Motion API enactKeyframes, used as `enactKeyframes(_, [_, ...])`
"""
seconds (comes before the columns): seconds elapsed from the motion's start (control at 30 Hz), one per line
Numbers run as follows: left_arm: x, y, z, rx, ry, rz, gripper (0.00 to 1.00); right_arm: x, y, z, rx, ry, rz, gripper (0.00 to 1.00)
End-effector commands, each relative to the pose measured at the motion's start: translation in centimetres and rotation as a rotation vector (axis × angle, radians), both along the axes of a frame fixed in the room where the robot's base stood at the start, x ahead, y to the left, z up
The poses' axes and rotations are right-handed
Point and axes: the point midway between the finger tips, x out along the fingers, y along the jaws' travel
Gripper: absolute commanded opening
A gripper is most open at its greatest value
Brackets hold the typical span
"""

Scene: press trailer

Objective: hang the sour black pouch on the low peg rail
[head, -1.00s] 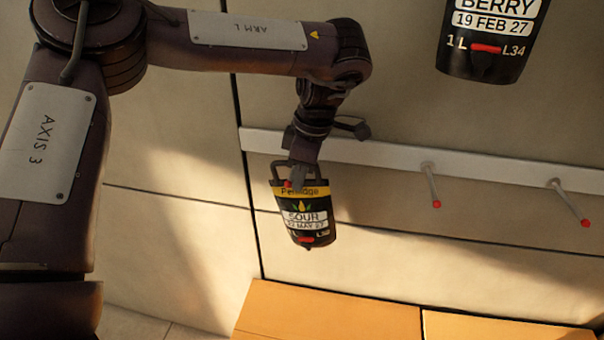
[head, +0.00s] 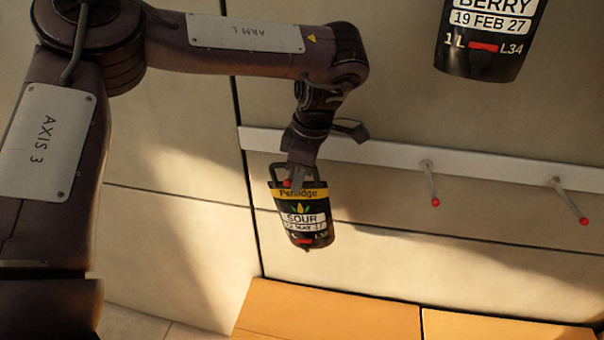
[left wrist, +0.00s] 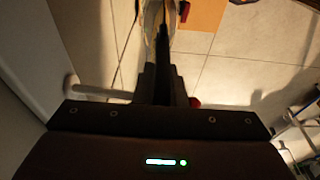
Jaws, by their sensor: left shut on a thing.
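The sour black pouch (head: 304,218) has a yellow band and a white SOUR label. It hangs slightly tilted from its dark handle. My left gripper (head: 299,182) is shut on it at the top; the left wrist view shows the pouch (left wrist: 160,28) nearly edge-on beyond the fingers (left wrist: 163,85). The low peg rail (head: 400,158) is a white strip on the wall. Its left peg is mostly hidden by my gripper; the left wrist view shows its shaft (left wrist: 95,91) left of the fingers and red tip (left wrist: 194,102) right. I cannot tell whether the peg passes through the handle.
Two bare red-tipped pegs stick out farther right, a middle one (head: 430,182) and a right one (head: 569,200). A black BERRY pouch (head: 482,60) is above the rail. Orange box-like surfaces (head: 330,308) lie below. The wall around the sour pouch is clear.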

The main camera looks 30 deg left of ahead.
Motion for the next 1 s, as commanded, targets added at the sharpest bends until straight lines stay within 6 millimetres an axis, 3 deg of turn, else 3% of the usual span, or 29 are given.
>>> enactKeyframes(0.77, [0.23, 0.64, -0.54, 0.009, -0.003, 0.011, 0.00, -0.11, -0.01, 0.01, 0.000, 0.002, 0.000, 0.40])
enactKeyframes(0.8, [0.24, 0.64, -0.53, 0.009, -0.003, 0.011, 0.14, -0.12, -0.02, 0.01, 0.000, 0.002, 0.000, 0.40])
enactKeyframes(1.0, [0.26, 0.68, -0.50, 0.010, -0.004, 0.012, 0.36, -0.16, -0.01, 0.01, 0.000, 0.002, 0.000, 0.40])
